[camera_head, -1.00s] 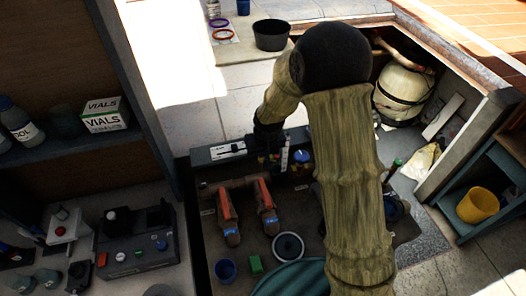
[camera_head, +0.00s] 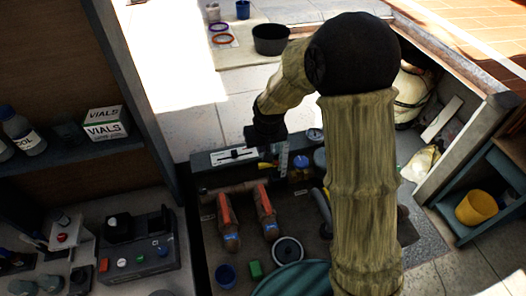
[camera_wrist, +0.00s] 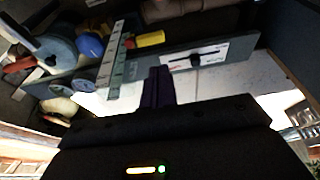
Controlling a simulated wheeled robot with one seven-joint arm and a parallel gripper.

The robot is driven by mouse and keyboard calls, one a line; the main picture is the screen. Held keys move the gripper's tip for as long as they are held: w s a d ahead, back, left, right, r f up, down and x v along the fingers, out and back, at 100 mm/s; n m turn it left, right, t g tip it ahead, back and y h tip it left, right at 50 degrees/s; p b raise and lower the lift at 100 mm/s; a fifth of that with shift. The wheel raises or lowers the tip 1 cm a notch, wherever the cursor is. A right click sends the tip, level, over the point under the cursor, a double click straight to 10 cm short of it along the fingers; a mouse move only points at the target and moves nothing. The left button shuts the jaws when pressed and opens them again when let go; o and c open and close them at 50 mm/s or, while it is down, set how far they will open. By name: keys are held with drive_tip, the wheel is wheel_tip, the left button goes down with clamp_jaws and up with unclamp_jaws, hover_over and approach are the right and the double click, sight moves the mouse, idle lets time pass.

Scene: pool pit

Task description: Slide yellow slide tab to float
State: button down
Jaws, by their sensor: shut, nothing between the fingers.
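A white slide plate (camera_head: 235,155) with a dark slot and a small dark knob sits on a grey panel at the pit's back edge. It also shows at the upper right in the wrist view (camera_wrist: 208,57). A short yellow piece with a red end (camera_wrist: 148,40) lies left of the plate in the wrist view, and shows small in the head view (camera_head: 265,166). I cannot tell whether it is the slide tab. My gripper (camera_wrist: 158,84) is shut and empty, apart from the plate and below it in the wrist view. My arm hides its fingertips in the head view.
A pale graduated strip (camera_wrist: 118,58) stands left of my gripper in the wrist view. Two red-handled valves (camera_head: 225,210) stand below the panel in the head view. A blue-lidded jar (camera_head: 301,168) is to the right.

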drive_tip(key=b+v, duration=0.1)
drive_tip(key=v, duration=0.6)
drive_tip(key=shift+s+r+b, duration=0.25)
drive_tip(key=shift+r+b, duration=0.05)
drive_tip(key=shift+b, duration=0.1)
drive_tip(key=shift+w, duration=0.1)
drive_tip(key=s+d+f+m+b, duration=0.1)
drive_tip(key=s+d+f, duration=0.2)
drive_tip(key=s+d, duration=0.4)
drive_tip(key=s+d+f+m+h+b, duration=0.1)
drive_tip(key=s+d+f, duration=0.3)
drive_tip(key=s+d, duration=0.4)
drive_tip(key=shift+s+f+m+g+b, duration=0.15)
drive_tip(key=shift+s+m+g+b, duration=0.2)
drive_tip(key=shift+m+b, duration=0.3)
